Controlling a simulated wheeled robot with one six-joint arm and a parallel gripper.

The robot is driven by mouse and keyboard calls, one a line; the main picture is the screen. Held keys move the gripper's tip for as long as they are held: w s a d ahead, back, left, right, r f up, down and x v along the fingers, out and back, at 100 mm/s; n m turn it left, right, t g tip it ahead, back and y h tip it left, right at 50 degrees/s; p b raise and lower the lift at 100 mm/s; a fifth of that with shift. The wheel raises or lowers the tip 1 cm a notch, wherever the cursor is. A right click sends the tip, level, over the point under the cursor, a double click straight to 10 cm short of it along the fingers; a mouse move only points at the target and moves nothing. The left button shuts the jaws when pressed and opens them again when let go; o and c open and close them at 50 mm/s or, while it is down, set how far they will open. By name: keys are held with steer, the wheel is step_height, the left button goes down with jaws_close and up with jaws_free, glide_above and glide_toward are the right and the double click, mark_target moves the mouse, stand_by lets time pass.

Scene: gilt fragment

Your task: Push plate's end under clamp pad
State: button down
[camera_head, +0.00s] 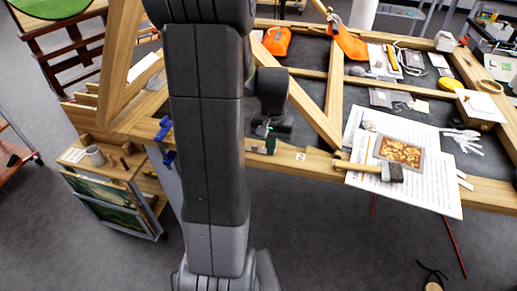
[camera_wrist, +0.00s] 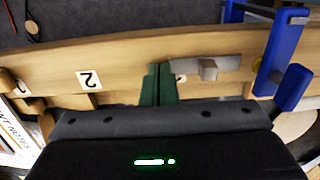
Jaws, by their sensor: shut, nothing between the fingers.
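The blue clamp also shows at the beam's left in the head view (camera_head: 164,130). My gripper (camera_wrist: 160,72) has green fingers that are shut and empty, just left of the plate's left end. My gripper also shows low over the beam in the head view (camera_head: 271,142).
The beam (camera_wrist: 120,55) carries a label "2" (camera_wrist: 89,79). In the head view, a hammer (camera_head: 385,171), papers (camera_head: 420,195) and a gilt fragment (camera_head: 400,152) lie at the right.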

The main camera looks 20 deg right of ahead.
mark_target(261, 150)
steer(key=shift+w+a, duration=0.5)
steer(key=shift+a, duration=0.3)
steer(key=shift+w+a, duration=0.45)
steer(key=shift+a, duration=0.3)
steer(key=shift+s+d+r, duration=0.1)
steer(key=shift+s+d, duration=0.15)
steer(key=shift+d, duration=0.15)
step_height(261, 150, up, 9)
steer(key=p, duration=0.7)
steer(key=shift+f, duration=0.3)
step_height(261, 150, down, 9)
steer(key=b, duration=0.7)
steer(key=shift+w+a+r, duration=0.1)
steer(key=shift+a+r, duration=0.05)
steer(key=shift+r, duration=0.05)
steer(key=shift+r, duration=0.15)
